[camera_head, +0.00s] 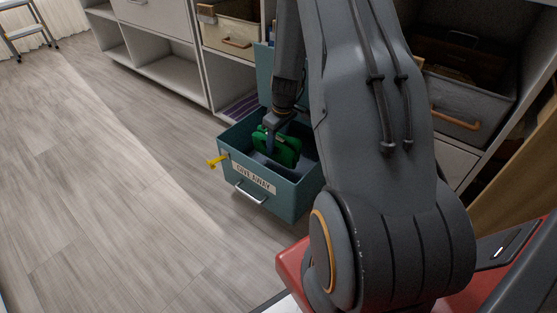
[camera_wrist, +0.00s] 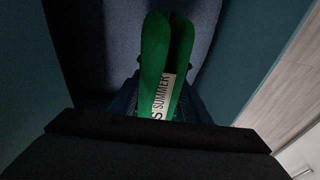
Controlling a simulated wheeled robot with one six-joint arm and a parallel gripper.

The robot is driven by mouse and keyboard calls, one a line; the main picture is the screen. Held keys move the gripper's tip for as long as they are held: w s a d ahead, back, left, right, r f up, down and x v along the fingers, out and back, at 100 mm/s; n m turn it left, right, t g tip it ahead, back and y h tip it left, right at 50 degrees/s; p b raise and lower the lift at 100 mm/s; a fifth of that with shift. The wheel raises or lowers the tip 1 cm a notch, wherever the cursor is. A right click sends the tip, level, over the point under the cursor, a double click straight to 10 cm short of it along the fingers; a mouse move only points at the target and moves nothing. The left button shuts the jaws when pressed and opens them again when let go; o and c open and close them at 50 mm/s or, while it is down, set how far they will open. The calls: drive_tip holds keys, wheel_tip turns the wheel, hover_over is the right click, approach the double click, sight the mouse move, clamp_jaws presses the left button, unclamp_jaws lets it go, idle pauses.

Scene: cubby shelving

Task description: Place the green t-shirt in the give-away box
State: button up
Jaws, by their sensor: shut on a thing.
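The green t-shirt (camera_head: 285,148) is a folded bundle inside the give-away box (camera_head: 255,180), a teal open-topped box with a "GIVE AWAY" label and a silver handle on its front. My gripper (camera_head: 275,125) reaches down into the box and is shut on the t-shirt. In the wrist view the t-shirt (camera_wrist: 155,60) shows as two green folds with a white "SUMMER" label, held between the dark jaws (camera_wrist: 160,128). Grey-blue cloth (camera_wrist: 100,40) lies below it in the box. Whether the t-shirt touches that cloth I cannot tell.
The box's lid (camera_head: 264,75) stands up at the back. A yellow item (camera_head: 217,161) sticks out at its left side. Cubby shelving (camera_head: 165,65) stands behind, with a grey bin (camera_head: 465,105) at right. The wooden floor (camera_head: 110,180) at left is clear.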

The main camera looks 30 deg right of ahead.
sight(276, 157)
wheel_tip(276, 157, down, 7)
drive_tip(key=b, duration=0.2)
drive_tip(key=shift+r+b, duration=0.1)
drive_tip(key=shift+b, duration=0.25)
drive_tip(key=shift+f, duration=0.2)
drive_tip(key=o, duration=1.1)
drive_tip(key=shift+r, duration=0.1)
